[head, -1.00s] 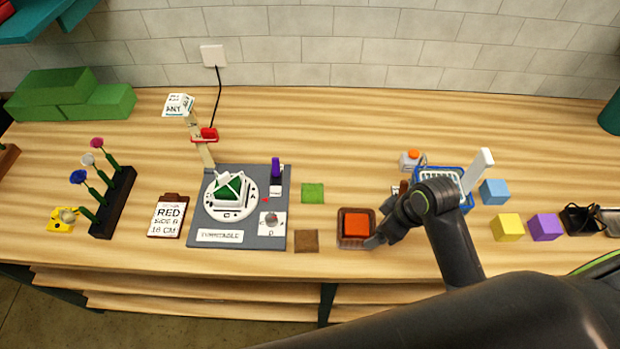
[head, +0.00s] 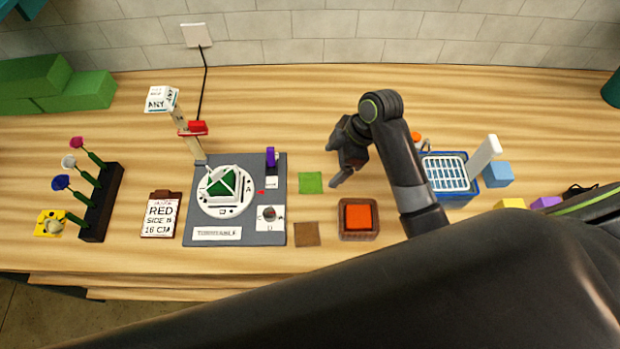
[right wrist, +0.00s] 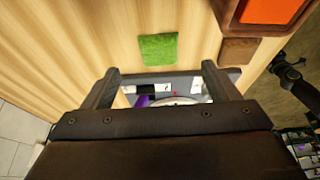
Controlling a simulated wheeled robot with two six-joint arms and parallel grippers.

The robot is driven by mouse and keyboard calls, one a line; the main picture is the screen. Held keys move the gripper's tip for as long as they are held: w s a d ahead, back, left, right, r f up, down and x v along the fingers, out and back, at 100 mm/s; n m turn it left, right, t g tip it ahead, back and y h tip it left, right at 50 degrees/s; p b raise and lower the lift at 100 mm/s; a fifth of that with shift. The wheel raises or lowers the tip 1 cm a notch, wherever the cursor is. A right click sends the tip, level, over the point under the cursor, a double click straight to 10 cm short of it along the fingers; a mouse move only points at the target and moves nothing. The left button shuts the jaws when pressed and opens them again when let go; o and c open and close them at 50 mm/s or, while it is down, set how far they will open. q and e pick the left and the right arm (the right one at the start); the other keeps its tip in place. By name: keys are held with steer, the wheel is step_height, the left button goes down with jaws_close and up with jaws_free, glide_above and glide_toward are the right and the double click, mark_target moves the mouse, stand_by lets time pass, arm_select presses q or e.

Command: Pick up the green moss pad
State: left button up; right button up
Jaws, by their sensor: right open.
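The green moss pad (head: 311,183) is a small flat square lying on the wooden counter, just right of the grey turntable board. It also shows in the right wrist view (right wrist: 158,48), above and between the fingers. My right gripper (head: 338,180) is close to the pad's right side in the head view, above the counter. In the right wrist view its two fingers (right wrist: 160,82) stand wide apart with nothing between them touching. The pad is uncovered and apart from the fingers. My left gripper is not in view.
A brown square pad (head: 306,235) and a wooden tray with a red-orange block (head: 358,217) lie nearer the front edge. The turntable board (head: 268,222) is left of the moss. A blue basket (head: 462,196) stands to the right. The counter behind the moss is clear.

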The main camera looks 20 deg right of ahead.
mark_target(316, 180)
steer(key=x, duration=0.3)
steer(key=shift+a+p+x, duration=0.15)
steer(key=shift+p+x, duration=0.5)
steer(key=shift+x, duration=0.45)
steer(key=shift+a+p+x, duration=0.15)
steer(key=shift+p+x, duration=0.45)
steer(key=shift+x, duration=0.45)
steer(key=shift+w+a+f, duration=0.15)
steer(key=shift+w+f, duration=0.05)
steer(key=shift+f, duration=0.2)
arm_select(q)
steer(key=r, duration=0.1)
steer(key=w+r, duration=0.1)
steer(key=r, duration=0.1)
arm_select(e)
steer(key=c, duration=1.1)
